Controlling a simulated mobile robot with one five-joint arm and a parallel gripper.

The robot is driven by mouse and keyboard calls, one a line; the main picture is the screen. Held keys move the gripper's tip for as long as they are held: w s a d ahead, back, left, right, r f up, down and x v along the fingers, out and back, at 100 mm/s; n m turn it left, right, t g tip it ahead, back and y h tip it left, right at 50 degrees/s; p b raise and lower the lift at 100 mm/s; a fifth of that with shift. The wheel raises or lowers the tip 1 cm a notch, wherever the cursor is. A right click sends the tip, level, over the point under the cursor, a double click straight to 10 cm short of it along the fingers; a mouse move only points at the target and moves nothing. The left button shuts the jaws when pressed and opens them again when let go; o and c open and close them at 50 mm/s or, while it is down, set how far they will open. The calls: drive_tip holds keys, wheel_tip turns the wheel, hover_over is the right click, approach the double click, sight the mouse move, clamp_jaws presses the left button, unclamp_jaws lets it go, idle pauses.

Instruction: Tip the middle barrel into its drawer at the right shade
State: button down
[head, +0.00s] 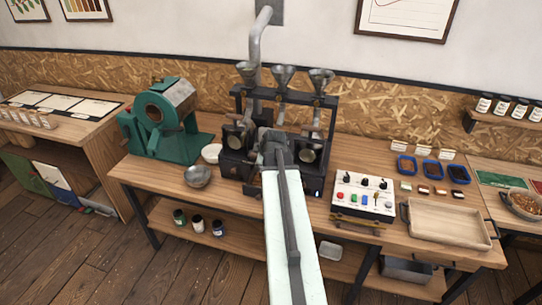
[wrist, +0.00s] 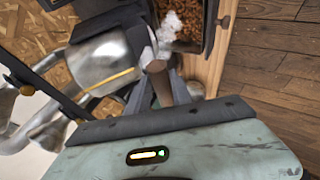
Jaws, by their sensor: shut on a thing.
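The roaster (head: 240,165) with three funnels stands mid-bench in the head view. Its left barrel (head: 234,140) and right barrel (head: 311,150) show, but my arm hides most of the middle one. My gripper (head: 274,150) is at the middle station, its fingertips unclear there. In the wrist view my gripper (wrist: 165,85) is shut on a brown handle (wrist: 156,68). A silvery metal barrel (wrist: 105,60) lies beside it at the left. Brown beans (wrist: 182,18) lie in a dark-walled drawer (wrist: 208,28) beyond the handle. White wisps or flakes partly cover them.
A control box (head: 362,195) stands right of the roaster. Blue trays (head: 432,168) hold beans of different shades farther right, behind an empty wooden tray (head: 450,222). A green machine (head: 165,120) and a metal bowl (head: 198,176) stand at the left.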

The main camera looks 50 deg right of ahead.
drive_tip(key=shift+s+a+f+b, duration=0.15)
drive_tip(key=shift+a+f+b, duration=0.15)
drive_tip(key=shift+a+f, duration=0.3)
drive_tip(key=shift+a+r, duration=0.1)
drive_tip(key=c, duration=1.2)
unclamp_jaws()
drive_tip(key=shift+c, duration=0.2)
drive_tip(key=shift+o, duration=0.2)
drive_tip(key=shift+d, duration=0.2)
